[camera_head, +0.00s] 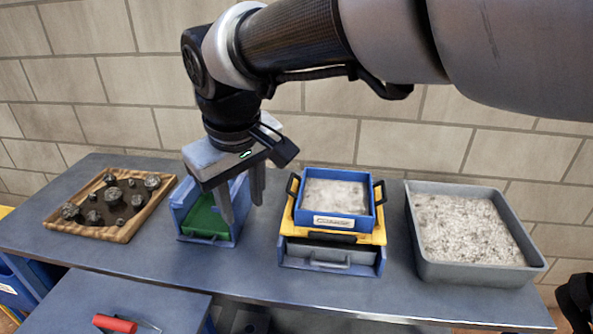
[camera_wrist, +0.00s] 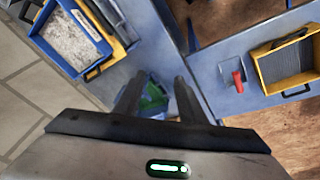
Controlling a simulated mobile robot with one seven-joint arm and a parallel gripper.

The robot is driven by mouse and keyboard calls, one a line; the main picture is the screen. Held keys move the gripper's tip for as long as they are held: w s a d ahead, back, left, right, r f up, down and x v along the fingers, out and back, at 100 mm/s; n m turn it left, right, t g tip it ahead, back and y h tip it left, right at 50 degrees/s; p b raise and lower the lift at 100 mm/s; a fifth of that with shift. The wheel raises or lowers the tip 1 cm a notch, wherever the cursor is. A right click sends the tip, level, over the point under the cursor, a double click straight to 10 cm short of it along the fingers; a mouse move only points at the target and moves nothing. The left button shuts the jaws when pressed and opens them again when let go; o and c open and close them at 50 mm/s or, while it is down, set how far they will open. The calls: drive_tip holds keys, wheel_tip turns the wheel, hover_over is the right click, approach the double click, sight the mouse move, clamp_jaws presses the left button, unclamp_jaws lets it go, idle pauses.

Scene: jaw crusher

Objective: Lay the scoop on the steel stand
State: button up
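My gripper (camera_head: 242,203) points down, its two fingers apart with nothing between them. It is over a blue box with a green inside (camera_head: 204,216); in the wrist view the fingers (camera_wrist: 158,98) also straddle this box. A red-handled tool (camera_head: 115,323), which looks like the scoop, lies on a lower blue-grey surface (camera_head: 120,298) at the bottom left, partly cut off by the frame. In the wrist view the red handle (camera_wrist: 238,82) lies right of the fingers, well apart from them. I cannot tell for sure which surface is the steel stand.
A wooden tray of dark rocks (camera_head: 62,231) is at the left. A blue tray of grey powder (camera_head: 370,222) sits on a yellow and blue unit. A grey bin of gravel (camera_head: 448,274) is at the right. A yellow tray (camera_wrist: 264,78) is near the red handle.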

drive_tip(key=s+d+f+m+t, duration=0.1)
drive_tip(key=s+d+m, duration=0.3)
drive_tip(key=d, duration=0.6)
drive_tip(key=s+d+m+t, duration=0.1)
drive_tip(key=s+d+m, duration=0.2)
drive_tip(key=s+d, duration=0.3)
drive_tip(key=d, duration=0.5)
drive_tip(key=shift+f+m+h, duration=0.35)
drive_tip(key=shift+m+h, duration=0.05)
